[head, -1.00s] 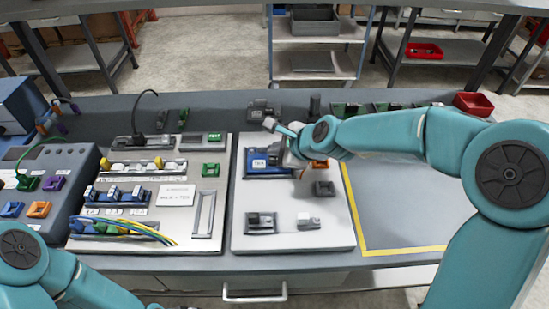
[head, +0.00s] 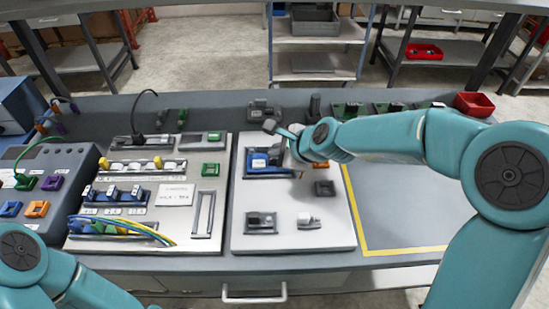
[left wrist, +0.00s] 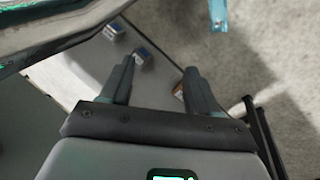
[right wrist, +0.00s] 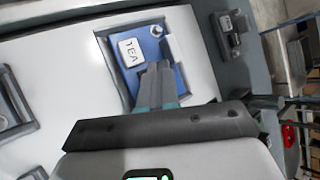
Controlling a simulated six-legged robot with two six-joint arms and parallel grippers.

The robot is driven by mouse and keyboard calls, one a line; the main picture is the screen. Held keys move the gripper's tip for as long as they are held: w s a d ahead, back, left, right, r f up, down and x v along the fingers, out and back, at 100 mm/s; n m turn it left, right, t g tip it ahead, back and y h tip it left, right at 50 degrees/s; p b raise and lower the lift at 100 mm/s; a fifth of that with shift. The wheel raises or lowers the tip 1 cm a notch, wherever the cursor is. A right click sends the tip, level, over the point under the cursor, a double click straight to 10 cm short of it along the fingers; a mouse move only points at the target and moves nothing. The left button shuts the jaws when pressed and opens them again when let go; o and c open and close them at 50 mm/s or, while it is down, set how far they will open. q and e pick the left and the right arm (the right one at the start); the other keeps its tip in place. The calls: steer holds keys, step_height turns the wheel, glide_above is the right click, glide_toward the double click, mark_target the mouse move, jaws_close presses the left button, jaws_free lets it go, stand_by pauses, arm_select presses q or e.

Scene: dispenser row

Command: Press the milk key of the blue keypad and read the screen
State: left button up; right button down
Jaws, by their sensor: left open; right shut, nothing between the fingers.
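The blue keypad (head: 256,174) sits in a dark frame on the white panel, left of my right gripper (head: 284,155) in the head view. In the right wrist view the blue keypad (right wrist: 120,78) carries a white plate reading TEA (right wrist: 132,52) and a small round pale part (right wrist: 156,31). My right gripper (right wrist: 158,78) is shut and empty, its fingertips over the blue face beside the plate. I cannot tell whether they touch it. No milk key is readable. My left gripper (left wrist: 160,78) is open and empty in the left wrist view; it is outside the head view.
A yellow-lined area (head: 395,215) at right is clear. A red bin (head: 474,104) stands behind.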

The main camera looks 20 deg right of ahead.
steer(key=shift+f+b, duration=0.45)
steer(key=shift+f, duration=0.1)
stand_by(0.4)
steer(key=shift+r, duration=0.1)
steer(key=shift+r+p, duration=0.85)
steer(key=shift+p, duration=0.1)
step_height(320, 180, up, 5)
steer(key=p, duration=0.5)
stand_by(0.8)
